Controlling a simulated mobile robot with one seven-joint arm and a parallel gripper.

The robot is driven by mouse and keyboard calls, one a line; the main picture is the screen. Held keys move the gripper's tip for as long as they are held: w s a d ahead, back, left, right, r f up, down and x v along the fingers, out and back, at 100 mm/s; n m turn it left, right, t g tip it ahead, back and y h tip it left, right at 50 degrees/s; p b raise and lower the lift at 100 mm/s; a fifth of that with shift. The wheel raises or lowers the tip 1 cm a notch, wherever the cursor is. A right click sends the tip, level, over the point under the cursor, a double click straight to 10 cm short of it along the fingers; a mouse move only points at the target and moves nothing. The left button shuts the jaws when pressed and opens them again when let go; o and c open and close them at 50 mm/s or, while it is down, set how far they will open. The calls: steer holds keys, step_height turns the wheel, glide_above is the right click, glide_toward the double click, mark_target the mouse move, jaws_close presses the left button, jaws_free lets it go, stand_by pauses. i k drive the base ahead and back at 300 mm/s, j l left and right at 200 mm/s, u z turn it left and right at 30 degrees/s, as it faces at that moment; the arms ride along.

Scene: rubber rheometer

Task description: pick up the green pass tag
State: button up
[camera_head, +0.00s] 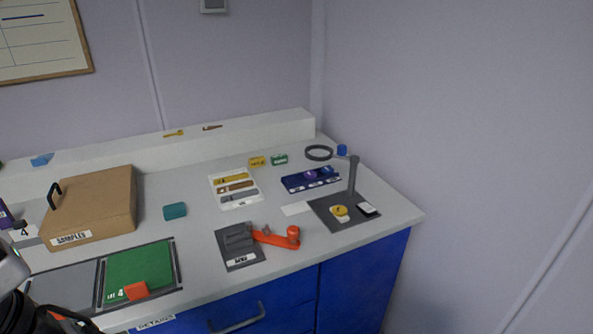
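The green pass tag (279,159) lies at the back of the white bench, near the back ledge. It is a small green block with a pale label, too small to read surely. A similar yellow tag (257,161) is just to its left. My gripper's fingers are not in view. Only a grey and black part of my arm shows at the lower left edge, far from the green tag.
A blue rack (311,179) and a magnifier stand (353,175) are right of the tag. A white tray (235,188) is in front-left. An orange-handled tool (276,238), a brown samples box (92,208) and a green mat (139,269) are also on the bench.

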mark_target(277, 159)
steer(key=i+l+u, duration=0.5)
steer(key=i+l, duration=0.2)
steer(key=l, duration=0.15)
steer(key=i+l, duration=0.1)
steer(key=i, duration=0.2)
steer(key=i+l, duration=0.1)
steer(key=i, duration=0.2)
